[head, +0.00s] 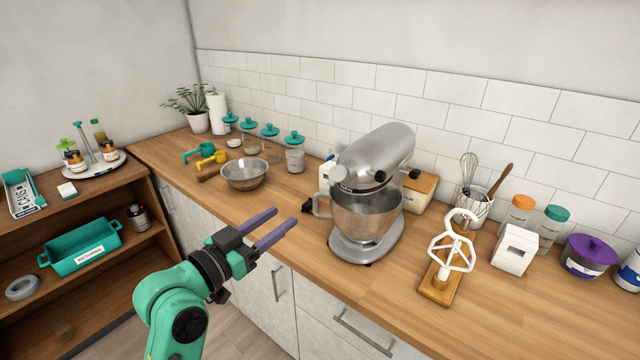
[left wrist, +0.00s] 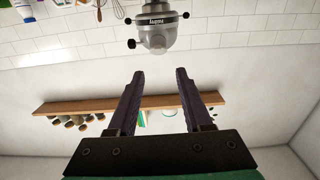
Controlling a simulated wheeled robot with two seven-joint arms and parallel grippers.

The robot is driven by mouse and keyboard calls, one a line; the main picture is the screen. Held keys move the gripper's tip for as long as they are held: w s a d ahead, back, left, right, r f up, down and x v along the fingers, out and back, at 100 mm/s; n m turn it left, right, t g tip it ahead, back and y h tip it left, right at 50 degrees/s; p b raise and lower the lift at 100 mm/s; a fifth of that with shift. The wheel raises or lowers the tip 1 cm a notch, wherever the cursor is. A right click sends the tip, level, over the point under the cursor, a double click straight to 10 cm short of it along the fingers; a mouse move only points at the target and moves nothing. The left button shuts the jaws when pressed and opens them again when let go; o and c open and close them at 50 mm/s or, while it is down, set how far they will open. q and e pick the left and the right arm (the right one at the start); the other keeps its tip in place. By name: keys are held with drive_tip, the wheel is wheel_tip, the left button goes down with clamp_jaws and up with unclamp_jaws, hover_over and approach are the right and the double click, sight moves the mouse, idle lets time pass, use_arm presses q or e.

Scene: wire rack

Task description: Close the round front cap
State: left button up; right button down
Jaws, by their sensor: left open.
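The silver stand mixer (head: 375,155) stands on the wooden counter, its head above a steel bowl (head: 367,215). The round front cap (head: 339,173) appears as a small silver part at the front end of the head; I cannot tell how far open it is. The mixer's front also shows at the top of the left wrist view (left wrist: 156,36). My left gripper (head: 284,220) is open and empty, with its two purple fingers apart. It is in front of the counter edge, left of the mixer, and touches nothing. My right gripper is not in view.
A metal bowl (head: 244,174) and several teal-lidded jars stand left of the mixer. A white beater on a wooden board (head: 437,290) and a white box (head: 515,249) stand to the right. The counter between the metal bowl and the mixer is mostly clear.

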use_arm(q)
drive_tip(key=p, duration=0.4)
approach(329, 184)
drive_tip(key=p+x, duration=0.2)
drive_tip(key=x, duration=0.5)
drive_tip(key=shift+w+d+r, duration=0.15)
drive_tip(key=shift+w, duration=0.1)
drive_tip(key=shift+w+d, duration=0.2)
drive_tip(key=shift+w, duration=0.05)
drive_tip(key=shift+d, duration=0.15)
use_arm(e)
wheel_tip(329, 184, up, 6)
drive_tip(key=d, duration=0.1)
use_arm(q)
clamp_jaws()
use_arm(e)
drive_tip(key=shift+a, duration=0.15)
